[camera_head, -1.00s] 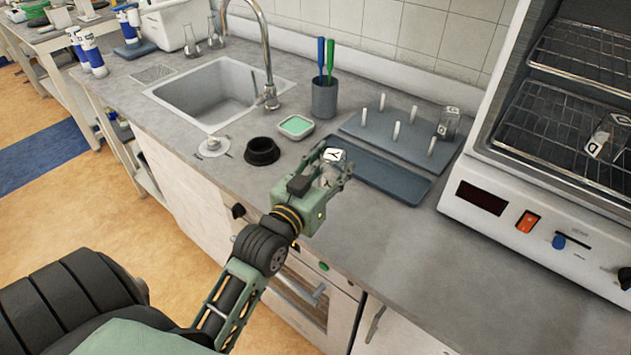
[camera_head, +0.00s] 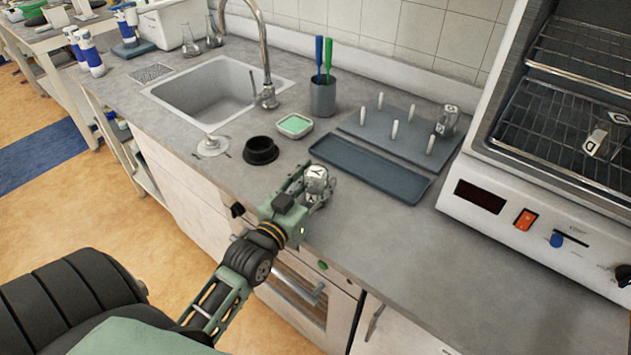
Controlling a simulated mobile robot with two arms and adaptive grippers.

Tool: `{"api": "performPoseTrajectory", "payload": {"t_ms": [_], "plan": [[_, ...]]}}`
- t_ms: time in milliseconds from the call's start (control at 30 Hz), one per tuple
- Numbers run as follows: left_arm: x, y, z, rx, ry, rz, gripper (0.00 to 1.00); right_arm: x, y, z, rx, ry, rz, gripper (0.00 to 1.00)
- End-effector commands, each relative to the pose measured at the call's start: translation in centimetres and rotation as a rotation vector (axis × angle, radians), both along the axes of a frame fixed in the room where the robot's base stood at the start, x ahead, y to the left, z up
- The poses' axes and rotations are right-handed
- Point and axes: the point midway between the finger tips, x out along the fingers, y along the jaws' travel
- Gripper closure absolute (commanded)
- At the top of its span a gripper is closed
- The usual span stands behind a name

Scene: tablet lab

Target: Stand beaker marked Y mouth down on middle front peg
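My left gripper (camera_head: 314,186) is shut on a small glass beaker (camera_head: 318,184) whose white label reads Y. It holds the beaker near the counter's front edge, left of the blue-grey tray. The grey peg board (camera_head: 367,137) stands behind that tray with two rows of white pegs. The middle front peg (camera_head: 395,130) is bare. Another labelled beaker (camera_head: 447,121) is at the board's back right corner; its letter is too small to read surely. Which way the held beaker's mouth points is hard to tell. My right gripper is not in view.
The empty tray (camera_head: 365,170) lies in front of the board. A pen cup (camera_head: 322,98), a green-filled dish (camera_head: 295,126) and a black ring (camera_head: 261,151) stand left of it. An open oven (camera_head: 500,190) at the right holds a beaker marked D (camera_head: 595,143).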

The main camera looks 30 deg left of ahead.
Motion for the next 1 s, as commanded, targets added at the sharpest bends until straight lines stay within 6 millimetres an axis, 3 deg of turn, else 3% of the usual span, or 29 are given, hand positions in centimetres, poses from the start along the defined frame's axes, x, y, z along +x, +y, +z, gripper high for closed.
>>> {"api": "performPoseTrajectory", "payload": {"t_ms": [200,567,767,1000], "plan": [[0.0,0.0,0.0,0.000,0.002,0.000,0.38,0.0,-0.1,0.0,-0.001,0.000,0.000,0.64],[0.0,0.0,0.4,0.000,0.000,0.000,0.38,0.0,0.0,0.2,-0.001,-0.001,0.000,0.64],[-2.5,-0.2,0.0,0.000,0.005,0.000,0.38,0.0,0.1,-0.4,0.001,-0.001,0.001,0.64],[-7.3,-0.4,-0.1,0.000,0.006,0.000,0.38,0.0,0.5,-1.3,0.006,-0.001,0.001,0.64]]}}
